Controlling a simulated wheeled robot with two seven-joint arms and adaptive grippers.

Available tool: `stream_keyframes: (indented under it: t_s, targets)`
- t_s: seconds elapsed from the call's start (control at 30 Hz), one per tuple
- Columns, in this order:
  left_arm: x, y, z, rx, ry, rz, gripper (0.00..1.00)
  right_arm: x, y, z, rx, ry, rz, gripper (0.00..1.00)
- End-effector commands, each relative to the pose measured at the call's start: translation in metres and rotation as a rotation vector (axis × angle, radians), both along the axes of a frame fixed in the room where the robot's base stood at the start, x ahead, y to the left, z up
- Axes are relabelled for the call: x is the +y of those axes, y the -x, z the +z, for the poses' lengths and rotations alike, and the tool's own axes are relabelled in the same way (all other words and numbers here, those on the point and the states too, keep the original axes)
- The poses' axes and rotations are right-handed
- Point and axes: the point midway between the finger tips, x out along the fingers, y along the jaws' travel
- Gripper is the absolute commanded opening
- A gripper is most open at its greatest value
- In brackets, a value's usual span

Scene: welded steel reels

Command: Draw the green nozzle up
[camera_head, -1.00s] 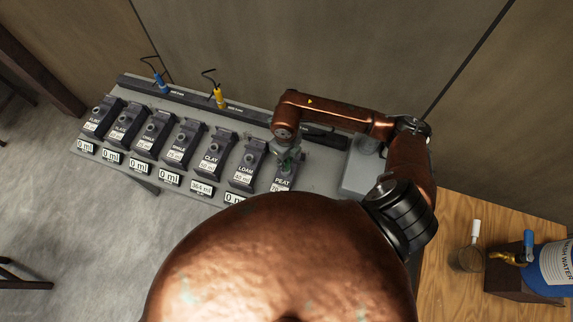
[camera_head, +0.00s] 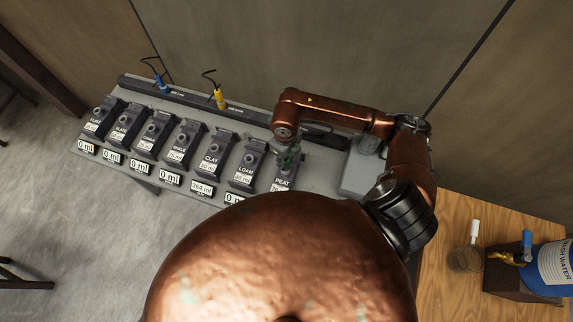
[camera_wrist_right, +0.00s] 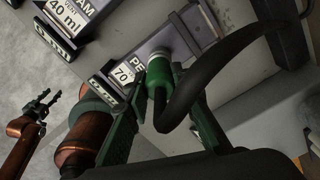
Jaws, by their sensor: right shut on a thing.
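The green nozzle (camera_wrist_right: 160,76) has a thick black hose curving from its back end. My right gripper (camera_wrist_right: 164,108) is shut on it, one finger on each side. In the head view the green nozzle (camera_head: 290,157) shows small beneath my right wrist, at the PEAT block (camera_head: 282,182). The nozzle's front end is close to the grey round port of that block in the wrist view; I cannot tell whether it is inside. My left gripper (camera_wrist_right: 46,101) shows at the left of the wrist view, empty with fingers apart. It is not visible in the head view.
A row of labelled dark blocks stands on the grey bench, including LOAM (camera_head: 246,172) and CLAY (camera_head: 214,158). A blue nozzle (camera_head: 161,85) and a yellow nozzle (camera_head: 220,98) stand in the back rail. A wooden table (camera_head: 448,288) at right holds a beaker and a blue water tank.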

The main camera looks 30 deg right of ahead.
Motion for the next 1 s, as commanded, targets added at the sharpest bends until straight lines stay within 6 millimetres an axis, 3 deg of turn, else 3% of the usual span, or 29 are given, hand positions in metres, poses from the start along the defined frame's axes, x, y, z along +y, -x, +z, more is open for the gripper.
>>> stream_keyframes:
  t_s: [0.53,1.0]
  targets:
    - [0.000,0.000,0.014,0.000,0.000,0.000,0.40,0.000,-0.001,0.027,-0.002,0.002,0.001,0.00]
    - [0.000,0.000,0.015,-0.001,0.000,0.000,0.40,0.000,0.000,0.028,0.000,0.001,0.000,0.00]
